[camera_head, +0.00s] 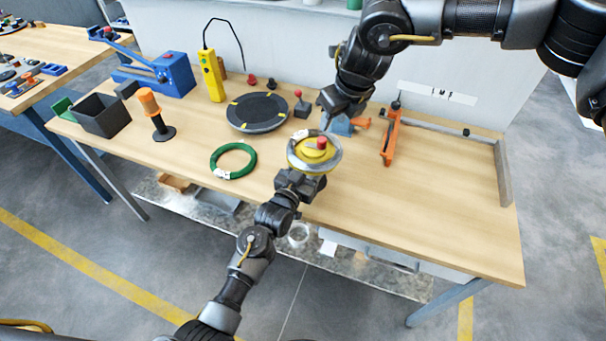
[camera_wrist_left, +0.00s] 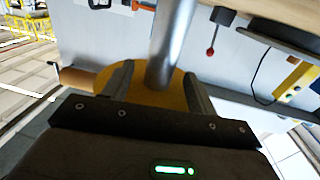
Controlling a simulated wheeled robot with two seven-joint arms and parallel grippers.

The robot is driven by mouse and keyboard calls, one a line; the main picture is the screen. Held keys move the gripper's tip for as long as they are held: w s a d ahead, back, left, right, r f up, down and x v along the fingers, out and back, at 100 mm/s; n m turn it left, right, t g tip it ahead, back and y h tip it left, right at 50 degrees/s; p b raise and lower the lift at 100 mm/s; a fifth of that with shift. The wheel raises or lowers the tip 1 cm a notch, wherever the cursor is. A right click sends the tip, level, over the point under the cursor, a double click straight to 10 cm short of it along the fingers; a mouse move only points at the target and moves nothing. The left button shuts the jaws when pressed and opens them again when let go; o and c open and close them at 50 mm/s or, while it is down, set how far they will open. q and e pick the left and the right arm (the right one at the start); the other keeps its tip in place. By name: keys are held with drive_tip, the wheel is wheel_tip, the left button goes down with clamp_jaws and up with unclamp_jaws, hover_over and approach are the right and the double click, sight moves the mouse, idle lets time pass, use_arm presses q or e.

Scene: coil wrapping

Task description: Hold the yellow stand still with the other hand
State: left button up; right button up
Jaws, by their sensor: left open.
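The yellow stand (camera_head: 316,154) is on the workbench, with a red knob on top and a pale silvery ring around it. My left gripper (camera_head: 303,176) is at its near side, partly covering it. In the left wrist view, my left gripper (camera_wrist_left: 158,92) is open, with its fingers on either side of a yellow rounded part (camera_wrist_left: 150,97) and a grey metal post (camera_wrist_left: 170,45) in front. I cannot tell whether the fingers touch it. My right gripper (camera_head: 331,116) points down just above and behind the stand; its jaw opening is unclear.
A green coil (camera_head: 233,161) and a dark round plate (camera_head: 257,112) lie left of the stand. An orange tool (camera_head: 390,137) is to its right, and a blue block (camera_head: 342,125) is behind it. The right part of the bench (camera_head: 440,200) is clear.

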use_arm(q)
drive_tip(key=shift+w+d, duration=0.15)
drive_tip(key=shift+w, duration=0.1)
clamp_jaws()
idle(0.3)
idle(0.8)
